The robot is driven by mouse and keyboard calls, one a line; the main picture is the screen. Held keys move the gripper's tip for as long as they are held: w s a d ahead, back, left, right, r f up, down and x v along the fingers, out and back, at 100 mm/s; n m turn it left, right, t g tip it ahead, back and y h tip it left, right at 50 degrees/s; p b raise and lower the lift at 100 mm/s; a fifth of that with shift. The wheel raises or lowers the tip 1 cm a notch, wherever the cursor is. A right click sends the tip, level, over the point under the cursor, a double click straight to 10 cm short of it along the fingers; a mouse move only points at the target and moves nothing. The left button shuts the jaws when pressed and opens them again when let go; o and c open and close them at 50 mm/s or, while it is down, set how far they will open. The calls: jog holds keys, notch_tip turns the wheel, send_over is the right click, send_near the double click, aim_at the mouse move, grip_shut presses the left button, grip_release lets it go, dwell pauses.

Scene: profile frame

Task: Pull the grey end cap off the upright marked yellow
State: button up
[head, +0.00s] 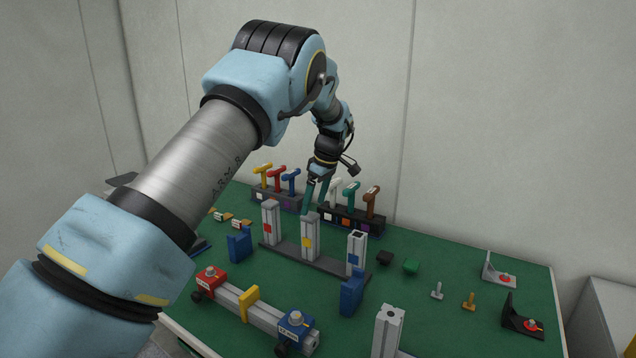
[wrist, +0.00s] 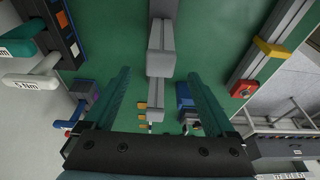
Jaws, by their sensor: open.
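Three grey uprights stand in a row on a dark base. The middle upright (head: 308,242) carries a yellow mark, with a grey end cap (head: 311,217) on its top. My gripper (head: 317,202) is open, just above and behind that top in the head view. In the wrist view, the capped top (wrist: 160,63) shows in the gap between the two teal fingers of my gripper (wrist: 160,76), with space on both sides. I cannot tell how far the fingertips are above the cap. The yellow mark is hidden in the wrist view.
The red-marked upright (head: 270,222) stands left and the blue-marked upright (head: 355,255) right, both close. Racks of coloured handles (head: 352,215) stand behind. A rail with a yellow clamp (head: 249,299) lies in front. A black cap (head: 384,257) and green cap (head: 411,266) lie right.

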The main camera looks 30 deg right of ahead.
aim_at(310, 214)
jog(key=shift+p+x, duration=0.5)
jog(key=shift+x, duration=1.55)
jog(key=c, duration=1.4)
jog(key=shift+r, duration=0.1)
jog(key=shift+r+p, duration=0.45)
jog(key=shift+r, duration=0.45)
jog(key=shift+r+p, duration=0.75)
jog(key=shift+r, duration=0.75)
